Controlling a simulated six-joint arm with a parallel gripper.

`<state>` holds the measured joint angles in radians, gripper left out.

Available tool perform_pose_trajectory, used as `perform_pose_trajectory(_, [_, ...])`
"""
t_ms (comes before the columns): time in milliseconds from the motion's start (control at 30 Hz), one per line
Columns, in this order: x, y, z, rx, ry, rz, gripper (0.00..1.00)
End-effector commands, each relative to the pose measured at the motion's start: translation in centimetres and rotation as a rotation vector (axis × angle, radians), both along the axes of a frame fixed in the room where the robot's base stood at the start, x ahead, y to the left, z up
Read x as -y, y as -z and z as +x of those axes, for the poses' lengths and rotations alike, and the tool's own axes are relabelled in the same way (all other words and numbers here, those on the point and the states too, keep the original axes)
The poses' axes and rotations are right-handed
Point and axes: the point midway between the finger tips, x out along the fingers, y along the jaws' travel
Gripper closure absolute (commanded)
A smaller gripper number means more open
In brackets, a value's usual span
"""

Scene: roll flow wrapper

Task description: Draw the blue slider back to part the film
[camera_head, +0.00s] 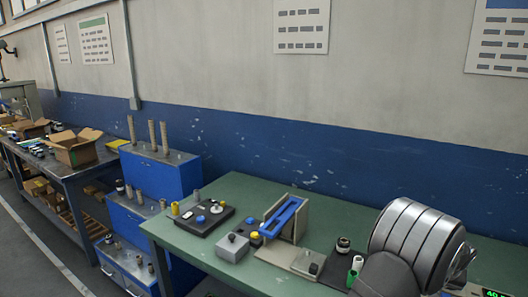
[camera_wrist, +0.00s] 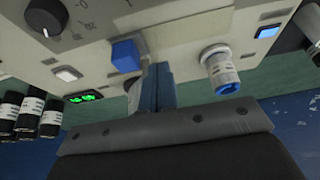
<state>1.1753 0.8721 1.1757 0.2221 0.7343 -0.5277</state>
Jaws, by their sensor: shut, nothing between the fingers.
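In the wrist view a small blue block (camera_wrist: 125,55) stands out from a pale machine panel (camera_wrist: 180,35); it appears to be the blue slider. My gripper (camera_wrist: 158,70) is shut and empty, with its fingertips just right of the block. I cannot tell whether they touch it. No film can be made out. In the head view my gripper is hidden behind my grey arm at the lower right.
The panel carries a black dial (camera_wrist: 27,22), a pale button (camera_wrist: 68,73), a green display (camera_wrist: 85,96) and a white cylinder (camera_wrist: 220,68). Dark bottles (camera_wrist: 30,115) stand at left. In the head view, a blue-railed stand (camera_head: 283,215) is on the green bench (camera_head: 235,185).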

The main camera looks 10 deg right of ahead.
Motion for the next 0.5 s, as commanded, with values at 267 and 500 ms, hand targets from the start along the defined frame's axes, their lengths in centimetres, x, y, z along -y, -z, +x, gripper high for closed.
perform_pose_trajectory(267, [0.0, -2.7, 0.0, 0.001, -0.001, -0.003, 1.00])
perform_pose_trajectory(500, [0.0, -4.5, 0.0, 0.001, 0.000, -0.001, 1.00])
